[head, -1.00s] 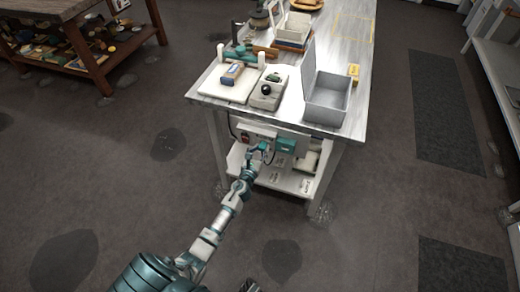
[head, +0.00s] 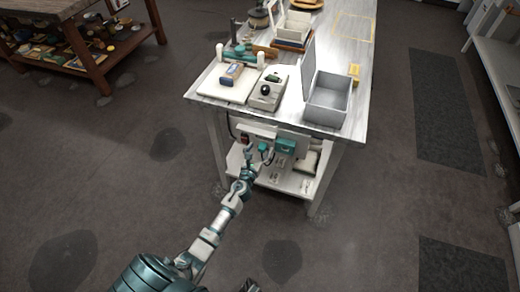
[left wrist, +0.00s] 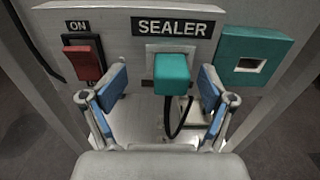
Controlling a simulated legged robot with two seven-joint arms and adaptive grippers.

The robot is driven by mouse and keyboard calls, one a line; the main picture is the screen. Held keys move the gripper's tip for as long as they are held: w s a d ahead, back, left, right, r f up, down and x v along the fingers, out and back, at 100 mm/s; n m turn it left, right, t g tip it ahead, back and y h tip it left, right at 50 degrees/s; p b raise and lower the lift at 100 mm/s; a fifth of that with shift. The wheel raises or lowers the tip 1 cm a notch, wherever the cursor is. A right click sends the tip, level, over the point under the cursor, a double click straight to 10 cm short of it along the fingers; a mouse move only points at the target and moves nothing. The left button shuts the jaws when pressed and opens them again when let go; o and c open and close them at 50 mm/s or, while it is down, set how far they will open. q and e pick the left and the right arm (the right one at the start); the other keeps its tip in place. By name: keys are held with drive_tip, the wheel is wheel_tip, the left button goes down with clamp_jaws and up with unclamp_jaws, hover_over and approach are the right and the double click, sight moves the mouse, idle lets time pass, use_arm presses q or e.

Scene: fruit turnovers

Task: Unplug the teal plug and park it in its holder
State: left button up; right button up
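The teal plug (left wrist: 172,74) sits in the socket under the SEALER label (left wrist: 172,27); its black cord hangs below. It also shows small in the head view (head: 263,148). The plug's holder (left wrist: 252,56), a teal block with a square opening, is right of the socket, and the opening looks empty. It also shows in the head view (head: 285,146). My left gripper (left wrist: 158,92) is open, its blue-padded fingers on either side of the plug with gaps between. It also shows in the head view (head: 256,158).
A red ON switch (left wrist: 87,61) is left of the socket, close to the left finger. The panel hangs under the worktable (head: 235,112), above a lower shelf (head: 268,182). A grey open box (head: 328,103) stands on the tabletop. The floor in front is clear.

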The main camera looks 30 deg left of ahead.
use_arm(q)
drive_tip(key=shift+s, duration=0.15)
use_arm(e)
drive_tip(key=shift+s, duration=0.1)
use_arm(q)
drive_tip(key=v, duration=1.1)
drive_tip(key=shift+s, duration=0.4)
drive_tip(key=shift+f, duration=0.1)
